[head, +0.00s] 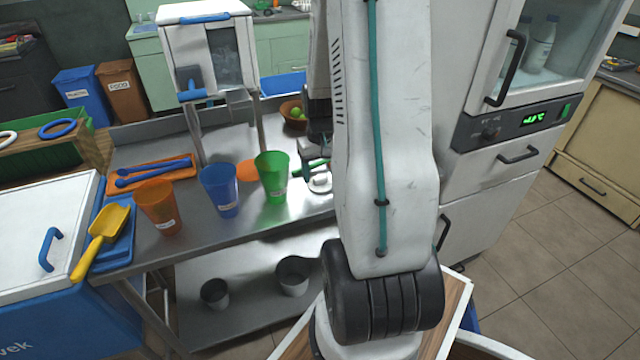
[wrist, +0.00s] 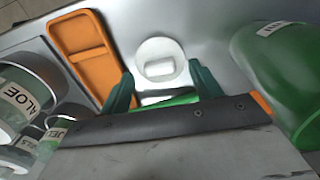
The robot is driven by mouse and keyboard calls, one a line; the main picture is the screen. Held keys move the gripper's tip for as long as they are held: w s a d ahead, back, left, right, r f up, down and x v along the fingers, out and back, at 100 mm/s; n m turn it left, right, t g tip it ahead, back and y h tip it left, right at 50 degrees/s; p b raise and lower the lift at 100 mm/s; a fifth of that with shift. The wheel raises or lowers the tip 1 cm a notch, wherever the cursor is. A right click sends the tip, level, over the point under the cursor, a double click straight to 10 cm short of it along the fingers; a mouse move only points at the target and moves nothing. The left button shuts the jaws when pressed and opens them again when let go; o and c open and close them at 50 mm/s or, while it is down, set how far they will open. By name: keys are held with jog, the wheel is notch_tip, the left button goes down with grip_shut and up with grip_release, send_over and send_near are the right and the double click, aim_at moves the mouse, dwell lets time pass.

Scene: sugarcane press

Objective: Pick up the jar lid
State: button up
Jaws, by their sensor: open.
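The jar lid (wrist: 153,48) looks like a pale round disc with a raised rectangular grip, lying flat on the metal counter. In the head view a pale round thing (head: 320,184), likely the same lid, shows partly beside my arm. My gripper (wrist: 163,86) has green fingers, which stand apart with nothing held between them. In the wrist view the lid lies just beyond and between the fingertips. I cannot tell whether they touch it. In the head view my arm hides most of the gripper.
A green cup (wrist: 275,75) stands close on the right in the wrist view; it also shows in the head view (head: 271,178). An orange tray (wrist: 82,58) and labelled jars (wrist: 28,100) are on the left. Blue (head: 221,190) and orange (head: 159,207) cups stand farther along the counter.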

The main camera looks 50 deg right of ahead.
jog(key=shift+f, duration=0.75)
jog(key=c, duration=1)
jog(key=shift+r, duration=0.15)
jog(key=shift+c, duration=0.2)
